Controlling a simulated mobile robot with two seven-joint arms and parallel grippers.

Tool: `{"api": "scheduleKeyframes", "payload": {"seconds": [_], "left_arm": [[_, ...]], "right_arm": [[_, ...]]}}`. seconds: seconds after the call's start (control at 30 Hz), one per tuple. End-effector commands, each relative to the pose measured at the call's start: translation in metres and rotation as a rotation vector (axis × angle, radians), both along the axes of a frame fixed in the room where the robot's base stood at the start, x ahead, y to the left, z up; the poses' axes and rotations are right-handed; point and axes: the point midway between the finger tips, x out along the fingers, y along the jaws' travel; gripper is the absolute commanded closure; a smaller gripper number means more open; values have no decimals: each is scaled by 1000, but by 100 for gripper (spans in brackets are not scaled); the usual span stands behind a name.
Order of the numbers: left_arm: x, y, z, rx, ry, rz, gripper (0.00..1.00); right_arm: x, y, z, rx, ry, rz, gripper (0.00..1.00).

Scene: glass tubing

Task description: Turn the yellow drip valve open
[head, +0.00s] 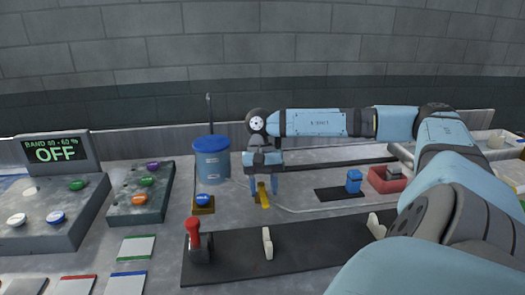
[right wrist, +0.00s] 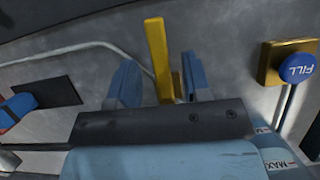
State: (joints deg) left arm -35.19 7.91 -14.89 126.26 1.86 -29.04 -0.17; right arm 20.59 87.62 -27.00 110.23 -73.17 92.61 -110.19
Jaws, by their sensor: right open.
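The yellow drip valve (head: 263,194) is a flat yellow lever on the bench, right of the blue tank. In the right wrist view the valve (right wrist: 157,45) is a long bar that reaches past my fingers. My right gripper (head: 264,188) points down over the valve, with a finger on either side of it. In the right wrist view the right gripper (right wrist: 160,72) is open, and the lever lies between its two blue fingers. I see a gap on both sides of the lever there. My left gripper does not show.
A blue tank (head: 212,160) stands left of the gripper, with a blue FILL button (right wrist: 298,68) on a yellow base near it. A thin pale tube (right wrist: 85,47) runs by the valve. A red lever (head: 194,236) stands in front.

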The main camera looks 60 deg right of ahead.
Motion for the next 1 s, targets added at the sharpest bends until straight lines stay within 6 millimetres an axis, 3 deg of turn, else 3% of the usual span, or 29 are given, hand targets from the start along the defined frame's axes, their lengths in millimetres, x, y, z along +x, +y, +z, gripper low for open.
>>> {"api": "scheduleKeyframes", "payload": {"seconds": [0.4,0.6,1.0], "left_arm": [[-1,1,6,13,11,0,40],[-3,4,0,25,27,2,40],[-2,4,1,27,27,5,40]], "right_arm": [[22,-24,82,2,-7,-2,55],[31,-34,112,3,-5,0,55],[34,-38,124,0,-2,-1,55]]}}
